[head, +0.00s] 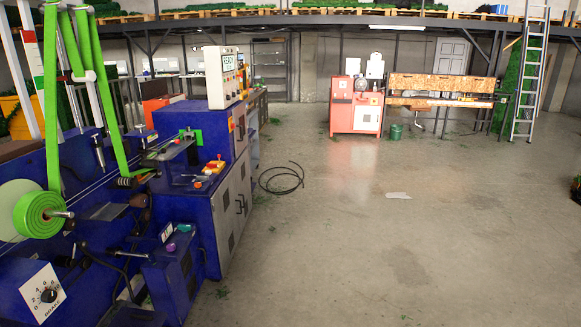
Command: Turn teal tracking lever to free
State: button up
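A small teal knob (171,247) shows low on the blue machine at the left of the head view. It looks like the end of the tracking lever. I cannot tell which setting the lever is at. My gripper is not in view.
The blue machine (228,215) fills the left side, with a green tape roll (40,214), a BRAKE dial (45,291) and a READY panel (222,78). A black cable coil (281,178) lies on the floor. The floor (390,260) at centre and right is mostly clear.

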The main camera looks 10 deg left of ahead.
aim_at(184, 228)
jog(key=i+j+u, duration=0.15)
jog(key=i+u, duration=0.65)
jog(key=i+l+u, duration=0.1)
jog(key=i+u, duration=0.3)
jog(key=i, duration=0.15)
jog(key=i+l+u, duration=0.25)
jog(key=i+u, duration=0.9)
jog(key=u, duration=0.2)
jog(key=i+l+u, duration=0.2)
jog(key=u, duration=0.3)
jog(key=i+l+u, duration=0.6)
jog(key=l+u, duration=0.15)
jog(key=u, duration=0.15)
